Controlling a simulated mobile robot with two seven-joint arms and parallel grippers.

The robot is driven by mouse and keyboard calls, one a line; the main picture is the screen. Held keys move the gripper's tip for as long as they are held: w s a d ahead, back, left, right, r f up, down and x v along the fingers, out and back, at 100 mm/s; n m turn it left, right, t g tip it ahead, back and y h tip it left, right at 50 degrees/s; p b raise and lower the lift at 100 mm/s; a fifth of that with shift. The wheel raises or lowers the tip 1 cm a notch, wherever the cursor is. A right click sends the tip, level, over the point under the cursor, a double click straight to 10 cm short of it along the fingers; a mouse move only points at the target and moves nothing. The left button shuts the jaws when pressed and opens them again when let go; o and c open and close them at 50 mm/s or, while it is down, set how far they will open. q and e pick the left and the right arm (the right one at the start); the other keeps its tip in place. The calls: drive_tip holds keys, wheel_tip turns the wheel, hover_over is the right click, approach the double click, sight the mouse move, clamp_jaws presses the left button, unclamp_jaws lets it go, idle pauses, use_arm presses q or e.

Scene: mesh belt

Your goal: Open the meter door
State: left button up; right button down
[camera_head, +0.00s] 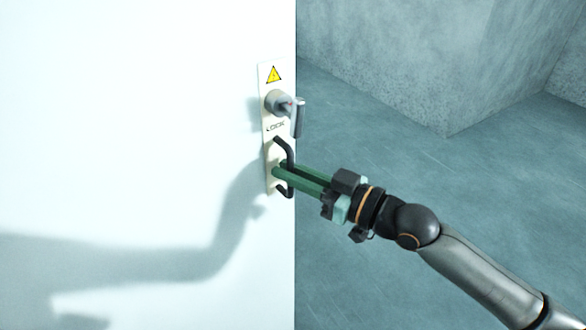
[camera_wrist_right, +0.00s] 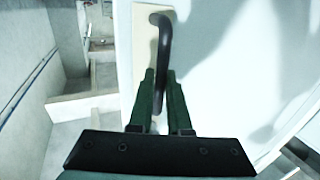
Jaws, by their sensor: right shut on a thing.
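The white meter door (camera_head: 150,120) fills the left half of the head view. A pale lock plate (camera_head: 266,90) near its right edge carries a yellow warning triangle, a silver lock knob with a lever (camera_head: 297,117) and a black bar handle (camera_head: 279,142). My right gripper (camera_head: 277,180) is shut on the black handle, with its green fingers reaching in from the right. In the right wrist view the black handle (camera_wrist_right: 163,45) runs down between the green fingers (camera_wrist_right: 162,85). The lower part of the handle is partly hidden by the fingers. My left gripper is not in view.
Grey floor (camera_head: 370,140) and concrete walls (camera_head: 400,60) lie to the right of the door's edge, with free room there. In the right wrist view, ledges or steps (camera_wrist_right: 85,100) and a wall with a pipe (camera_wrist_right: 28,85) show at the left.

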idle(0.3)
drive_tip(key=c, duration=0.9)
unclamp_jaws()
drive_tip(key=shift+o, duration=0.2)
drive_tip(key=shift+s, duration=0.1)
drive_tip(key=b+v, duration=0.3)
drive_tip(key=v, duration=0.9)
drive_tip(key=shift+d+b, duration=0.2)
drive_tip(key=shift+b, duration=0.1)
drive_tip(key=shift+s, duration=0.1)
